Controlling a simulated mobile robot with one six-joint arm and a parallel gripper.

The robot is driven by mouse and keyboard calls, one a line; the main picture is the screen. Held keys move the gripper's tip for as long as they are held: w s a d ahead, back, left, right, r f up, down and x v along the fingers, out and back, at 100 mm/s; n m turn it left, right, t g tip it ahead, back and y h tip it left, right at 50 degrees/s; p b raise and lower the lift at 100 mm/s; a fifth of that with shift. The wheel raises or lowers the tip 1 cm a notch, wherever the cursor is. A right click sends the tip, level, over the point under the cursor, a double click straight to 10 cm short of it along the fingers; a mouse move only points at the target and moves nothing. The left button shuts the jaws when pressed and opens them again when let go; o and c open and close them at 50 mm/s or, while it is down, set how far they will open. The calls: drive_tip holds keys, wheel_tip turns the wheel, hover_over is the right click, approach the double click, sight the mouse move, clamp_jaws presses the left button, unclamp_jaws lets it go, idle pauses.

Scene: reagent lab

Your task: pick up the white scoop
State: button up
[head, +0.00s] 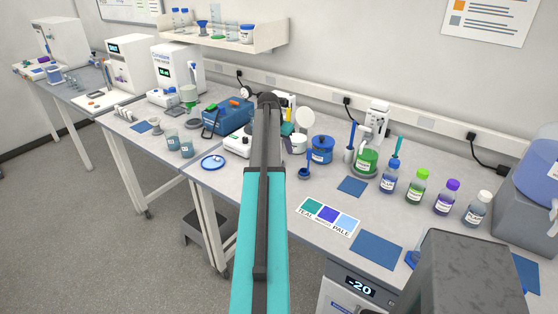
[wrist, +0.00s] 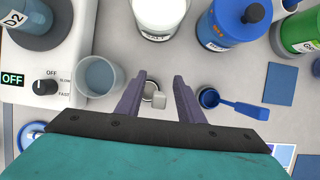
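In the wrist view my gripper (wrist: 163,80) is open, with its two purple fingers spread apart. A small, pale, round-cupped object that looks like the white scoop (wrist: 158,100) is seen between the fingers, near the gripper's dark front edge. Gaps show on both sides, and I cannot tell its height relative to the fingertips. Part of it is hidden by the gripper body. In the head view my arm covers this spot, and I cannot make out the white scoop there.
A blue scoop (wrist: 232,104) lies just right of the right finger. A clear beaker (wrist: 100,76) stands close to the left finger. A white tub (wrist: 160,18) and a blue jar (wrist: 236,22) stand beyond. In the head view, blue mats (head: 377,250) and a colour card (head: 328,216) lie on the bench.

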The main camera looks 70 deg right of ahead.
drive_tip(key=shift+c, duration=0.2)
clamp_jaws()
drive_tip(key=shift+r, duration=0.15)
idle(0.3)
drive_tip(key=a+r+b, duration=0.2)
drive_tip(key=a+b, duration=0.1)
drive_tip(key=a, duration=0.5)
drive_tip(key=a+r+b, duration=0.2)
drive_tip(key=a+b, duration=0.1)
drive_tip(key=a, duration=0.5)
drive_tip(key=shift+w+r, duration=0.15)
drive_tip(key=shift+r, duration=0.2)
drive_tip(key=shift+w, duration=0.1)
idle(0.6)
